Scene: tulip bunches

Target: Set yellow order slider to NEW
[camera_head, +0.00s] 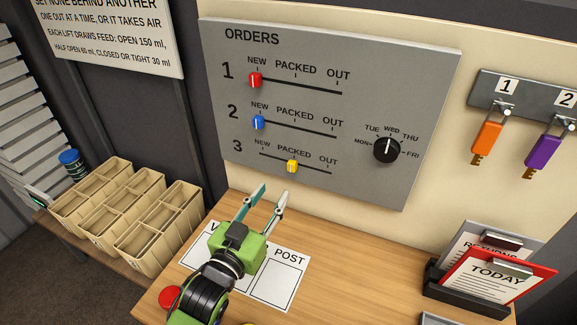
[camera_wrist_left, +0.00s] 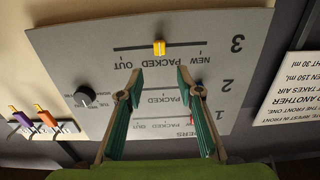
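The grey orders board (camera_head: 375,65) hangs on the wall with three slider rows. The yellow slider (camera_head: 292,166) is on row 3, under PACKED, between NEW at the left and OUT at the right. It also shows in the left wrist view (camera_wrist_left: 159,48), where the board is upside down. My left gripper (camera_head: 268,190) is open and empty, below and a little left of the yellow slider in the head view. In the left wrist view its fingertips (camera_wrist_left: 158,72) stand apart, with the yellow slider just beyond the gap. My right gripper is not in view.
The red slider (camera_head: 255,80) and blue slider (camera_head: 258,122) are at NEW on rows 1 and 2. A black day dial (camera_head: 387,149) is at the board's right. Orange (camera_head: 487,140) and purple (camera_head: 541,152) keys hang further right. Clipboards (camera_head: 500,280) stand on the wooden table (camera_head: 370,275).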

